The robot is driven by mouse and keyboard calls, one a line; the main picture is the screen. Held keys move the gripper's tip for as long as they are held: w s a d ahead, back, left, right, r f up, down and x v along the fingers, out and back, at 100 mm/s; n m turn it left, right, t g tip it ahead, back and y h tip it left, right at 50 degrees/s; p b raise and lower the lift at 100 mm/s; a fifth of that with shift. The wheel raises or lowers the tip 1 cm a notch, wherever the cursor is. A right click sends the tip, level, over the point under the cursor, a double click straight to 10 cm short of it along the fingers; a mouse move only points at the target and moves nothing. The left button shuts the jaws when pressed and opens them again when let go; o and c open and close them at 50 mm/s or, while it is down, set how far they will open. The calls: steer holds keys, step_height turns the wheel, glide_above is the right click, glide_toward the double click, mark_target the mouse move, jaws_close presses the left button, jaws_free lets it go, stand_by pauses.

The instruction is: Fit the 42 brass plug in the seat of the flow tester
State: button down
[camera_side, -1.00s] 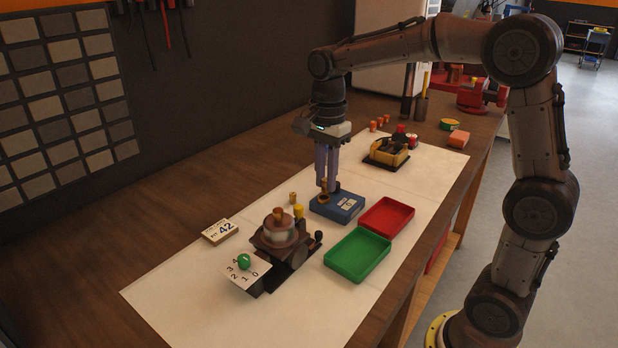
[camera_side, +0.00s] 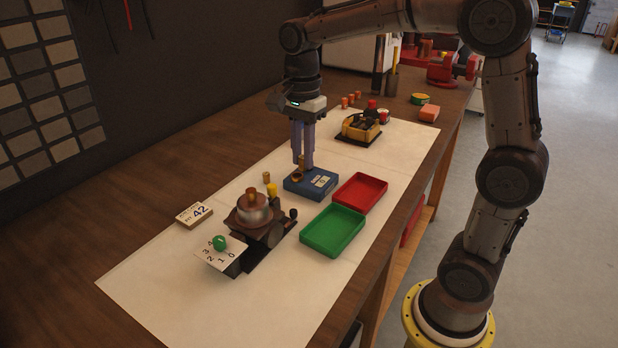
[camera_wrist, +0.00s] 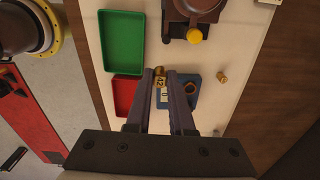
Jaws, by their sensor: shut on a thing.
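My gripper (camera_side: 302,166) is shut on a small brass plug (camera_side: 301,160), upright above the blue block (camera_side: 293,186). In the wrist view the brass plug (camera_wrist: 160,71) is between the fingertips, with a "42" marking by it. The block has a dark-centred ring (camera_side: 297,177) on top, close below the plug; I cannot tell whether they touch. The flow tester (camera_side: 254,212) stands nearer the camera, with a brown cap on top, a yellow knob (camera_side: 272,190) and a green knob (camera_side: 219,242) on a numbered plate. Its seat is not clearly visible.
Another brass piece (camera_side: 266,177) stands behind the tester. A card marked 42 (camera_side: 195,213) lies to its left. A green tray (camera_side: 333,231) and a red tray (camera_side: 360,192) lie to the right, empty. A yellow device (camera_side: 361,127) stands farther back. The pale mat's front is clear.

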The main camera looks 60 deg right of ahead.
steer(key=shift+n, duration=0.4)
steer(key=w+d+f, duration=0.1)
steer(key=w+d, duration=0.1)
steer(key=d, duration=0.1)
steer(key=w+d+f, duration=0.1)
steer(key=w+d, duration=0.1)
steer(key=w+d+f, duration=0.2)
steer(key=w+d, duration=0.1)
steer(key=shift+w+d+f, duration=0.1)
steer(key=shift+d, duration=0.2)
steer(key=shift+f, duration=2.05)
steer(key=shift+f, duration=0.75)
steer(key=shift+c, duration=1.5)
jaws_free()
steer(key=shift+r, duration=0.1)
step_height(320, 180, up, 8)
